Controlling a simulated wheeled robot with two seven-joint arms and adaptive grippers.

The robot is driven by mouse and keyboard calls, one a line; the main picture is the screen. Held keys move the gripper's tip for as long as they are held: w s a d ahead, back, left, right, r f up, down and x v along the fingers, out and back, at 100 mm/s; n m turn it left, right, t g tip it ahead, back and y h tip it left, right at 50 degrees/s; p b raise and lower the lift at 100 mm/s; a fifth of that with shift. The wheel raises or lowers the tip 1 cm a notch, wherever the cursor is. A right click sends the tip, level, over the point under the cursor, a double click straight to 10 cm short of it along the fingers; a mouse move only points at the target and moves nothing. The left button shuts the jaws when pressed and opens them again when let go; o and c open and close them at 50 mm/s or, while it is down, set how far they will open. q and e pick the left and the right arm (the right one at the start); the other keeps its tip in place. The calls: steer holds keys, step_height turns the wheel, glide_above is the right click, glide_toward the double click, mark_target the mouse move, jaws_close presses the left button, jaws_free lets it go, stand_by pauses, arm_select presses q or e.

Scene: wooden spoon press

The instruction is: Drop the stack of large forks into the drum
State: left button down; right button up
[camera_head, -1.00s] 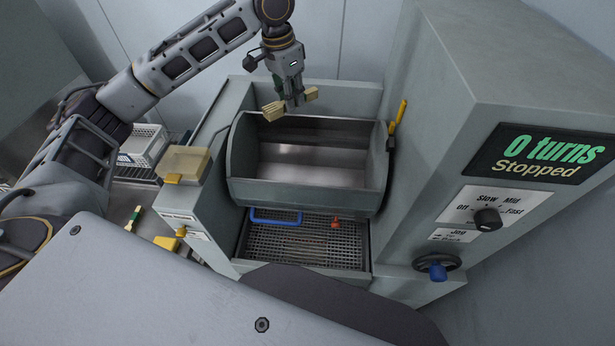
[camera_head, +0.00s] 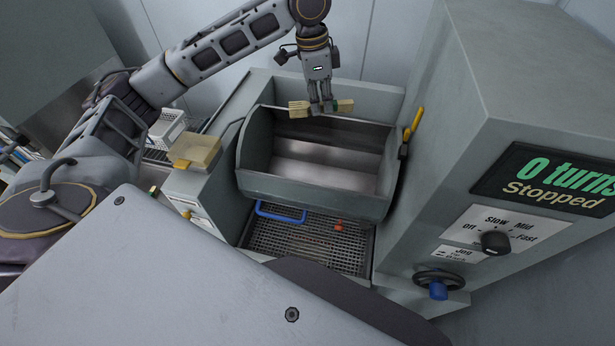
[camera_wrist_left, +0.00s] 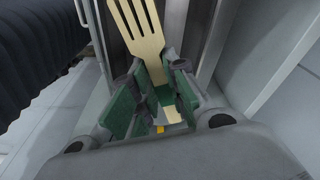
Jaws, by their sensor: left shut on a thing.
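The stack of large wooden forks (camera_head: 300,108) is held crosswise in my left gripper (camera_head: 321,108), above the back rim of the drum. In the left wrist view the forks (camera_wrist_left: 138,32) show pale tines pointing up between the green-padded fingers of my left gripper (camera_wrist_left: 165,88), and a green band lies on them by the fingers. The drum (camera_head: 310,185) is an open grey metal trough with a shiny inside, and it looks empty where I can see in. My right gripper is not in view.
A perforated tray (camera_head: 310,245) with a blue handle (camera_head: 281,213) lies below the drum. A yellow-handled tool (camera_head: 417,119) is at the drum's right side. A box with a yellowish lid (camera_head: 194,150) stands at left. The display (camera_head: 555,180) reads "0 turns Stopped".

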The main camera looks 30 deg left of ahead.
arm_select(q)
steer(key=shift+s+a+m, duration=0.25)
steer(key=shift+s+m, duration=0.05)
steer(key=shift+m, duration=1.4)
steer(key=shift+f, duration=0.15)
steer(key=shift+f+b, duration=2.9)
steer(key=shift+b, duration=0.6)
steer(key=c, duration=1.3)
jaws_free()
steer(key=shift+c, duration=0.2)
